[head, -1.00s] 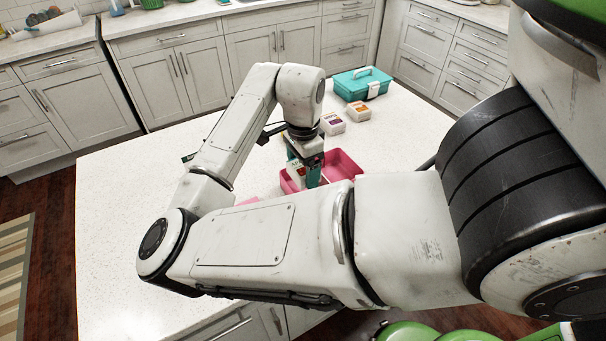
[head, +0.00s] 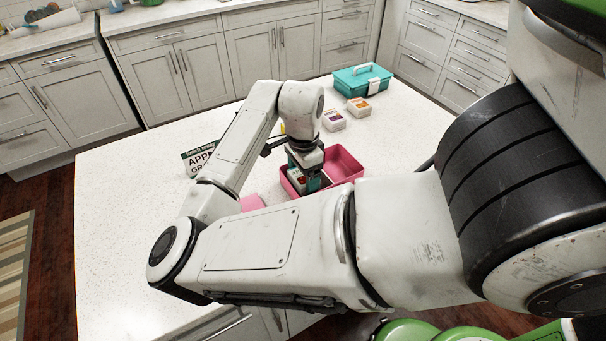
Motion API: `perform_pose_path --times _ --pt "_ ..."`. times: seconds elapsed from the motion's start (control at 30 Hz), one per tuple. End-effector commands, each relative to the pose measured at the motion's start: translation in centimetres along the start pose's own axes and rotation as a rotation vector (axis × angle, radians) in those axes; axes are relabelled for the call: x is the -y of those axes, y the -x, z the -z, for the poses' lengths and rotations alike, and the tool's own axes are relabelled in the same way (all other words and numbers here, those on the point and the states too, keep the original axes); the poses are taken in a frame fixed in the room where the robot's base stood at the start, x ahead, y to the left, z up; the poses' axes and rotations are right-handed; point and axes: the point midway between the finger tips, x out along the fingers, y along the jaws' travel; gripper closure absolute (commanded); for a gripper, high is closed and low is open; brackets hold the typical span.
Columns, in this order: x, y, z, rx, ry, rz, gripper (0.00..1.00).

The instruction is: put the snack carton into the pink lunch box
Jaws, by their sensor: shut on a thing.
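The pink lunch box (head: 347,162) stands open on the white counter, partly hidden behind my arm. My gripper (head: 309,184) points down inside the left part of the box, with its teal fingers low between the walls. It is shut on the snack carton (head: 297,178), a small pale carton with a red mark, of which only a part shows. I cannot tell whether the carton touches the box floor.
Two small white cartons, one with a purple label (head: 333,120) and one with an orange label (head: 358,106), stand behind the box. A printed sign (head: 197,158) stands left of my arm. A pink piece (head: 251,202) lies left of the lunch box.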

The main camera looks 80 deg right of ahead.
Motion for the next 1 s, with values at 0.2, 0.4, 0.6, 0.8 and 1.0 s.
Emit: perform_pose_path --times 0.2,0.4,0.6,0.8,1.0 --pt "0.0 0.1 0.0 0.0 0.0 0.0 0.09" --pt "0.0 0.2 0.0 0.0 0.0 0.0 0.09" --pt "0.1 1.9 0.0 0.001 -0.001 0.002 0.09" --pt "0.1 5.9 0.0 0.0 -0.003 0.004 0.09" --pt "0.1 10.0 0.1 0.0 -0.003 0.003 0.09"
